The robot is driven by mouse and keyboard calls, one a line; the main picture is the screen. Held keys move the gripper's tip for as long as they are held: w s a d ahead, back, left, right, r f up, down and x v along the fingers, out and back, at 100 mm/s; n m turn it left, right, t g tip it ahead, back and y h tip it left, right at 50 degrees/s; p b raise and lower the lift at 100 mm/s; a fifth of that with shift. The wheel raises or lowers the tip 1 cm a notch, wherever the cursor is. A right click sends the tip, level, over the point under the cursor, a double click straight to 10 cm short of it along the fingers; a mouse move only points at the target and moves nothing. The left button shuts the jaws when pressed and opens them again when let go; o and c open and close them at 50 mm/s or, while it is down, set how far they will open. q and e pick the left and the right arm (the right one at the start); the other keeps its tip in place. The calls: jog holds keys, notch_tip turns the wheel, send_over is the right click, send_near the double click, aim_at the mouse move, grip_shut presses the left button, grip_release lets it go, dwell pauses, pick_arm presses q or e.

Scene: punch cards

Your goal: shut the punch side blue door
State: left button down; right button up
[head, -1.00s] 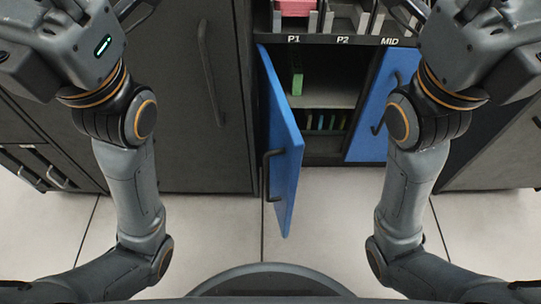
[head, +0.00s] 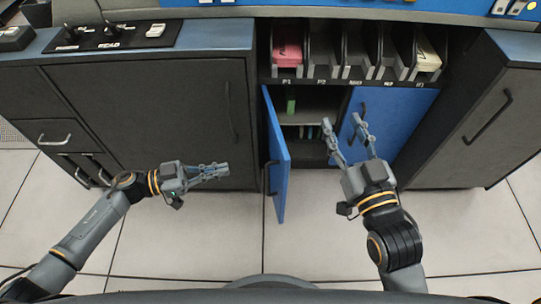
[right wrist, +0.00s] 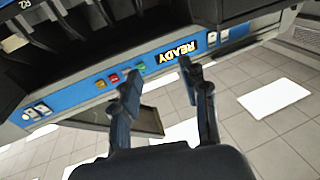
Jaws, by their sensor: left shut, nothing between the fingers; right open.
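The left blue door (head: 278,150) stands swung open toward me, seen nearly edge-on, with a dark handle near its lower part. Behind it the cabinet opening shows a shelf (head: 305,115), a green item (head: 291,105) and several small coloured items below. A second blue door (head: 395,120) on the right is closed. My left gripper (head: 226,170) is shut and empty, apart from the open door, to its left. My right gripper (head: 343,128) is open and empty in front of the closed blue door; its fingers also show in the right wrist view (right wrist: 158,82).
Above the doors is a row of card bins, with a pink stack (head: 287,53) and a pale stack (head: 428,60). Dark cabinets with handles stand left (head: 150,120) and right (head: 490,120). The tiled floor (head: 290,240) in front is clear.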

pick_arm(q)
jog(key=b, duration=0.1)
send_near(282, 157)
jog(key=b+x, duration=0.1)
jog(key=x, duration=0.5)
jog(key=shift+w+d+b, duration=0.1)
jog(key=shift+d+b, duration=0.1)
jog(key=shift+b, duration=0.2)
jog(key=shift+d, duration=0.3)
pick_arm(e)
jog(key=s+r+t+y, duration=0.3)
jog(key=s+r+t, duration=0.2)
jog(key=r+t, duration=0.3)
jog(key=shift+s+r, duration=0.2)
jog(key=shift+r, duration=1.55)
jog(key=shift+w+a, duration=0.1)
